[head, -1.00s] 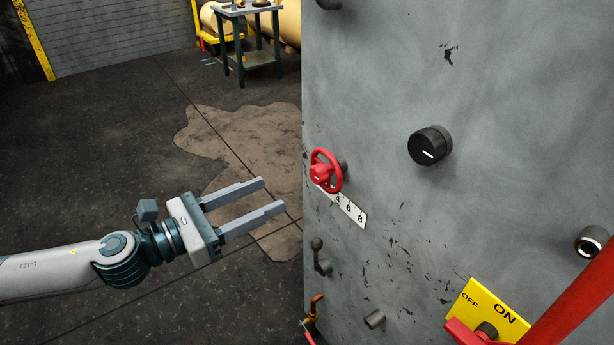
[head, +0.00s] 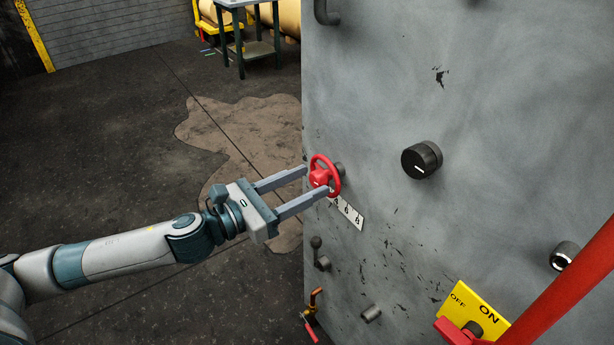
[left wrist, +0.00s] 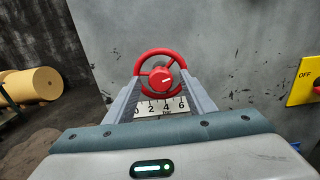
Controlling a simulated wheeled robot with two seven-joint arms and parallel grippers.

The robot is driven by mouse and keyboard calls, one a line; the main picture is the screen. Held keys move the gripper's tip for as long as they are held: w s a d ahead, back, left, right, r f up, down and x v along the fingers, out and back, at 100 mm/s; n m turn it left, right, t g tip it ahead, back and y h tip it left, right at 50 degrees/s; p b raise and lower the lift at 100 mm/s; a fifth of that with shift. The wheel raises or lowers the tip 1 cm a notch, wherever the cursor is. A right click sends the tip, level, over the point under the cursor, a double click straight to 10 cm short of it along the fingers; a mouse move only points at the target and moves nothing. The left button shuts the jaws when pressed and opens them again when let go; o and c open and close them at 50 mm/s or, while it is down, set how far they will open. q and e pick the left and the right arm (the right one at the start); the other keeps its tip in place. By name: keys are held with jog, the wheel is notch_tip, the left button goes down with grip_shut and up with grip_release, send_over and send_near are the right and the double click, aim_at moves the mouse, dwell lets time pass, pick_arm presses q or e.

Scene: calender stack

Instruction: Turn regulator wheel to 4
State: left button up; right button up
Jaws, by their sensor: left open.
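The red regulator wheel (head: 324,176) sticks out from the grey panel near its left edge. A white number plate (head: 348,211) lies below it. My right gripper is not in view.
A black knob (head: 422,160) is to the right of the wheel. A small lever (head: 319,252) and a peg (head: 372,314) are below. A yellow OFF/ON plate (head: 474,312) with a red handle is at lower right. A red bar (head: 565,290) crosses the lower right corner.

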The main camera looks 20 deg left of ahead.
pick_arm(q)
jog(key=shift+w+d, duration=0.25)
jog(key=shift+w, duration=0.05)
jog(key=c, duration=1.1)
jog(key=shift+o, duration=0.3)
jog(key=shift+n, duration=0.3)
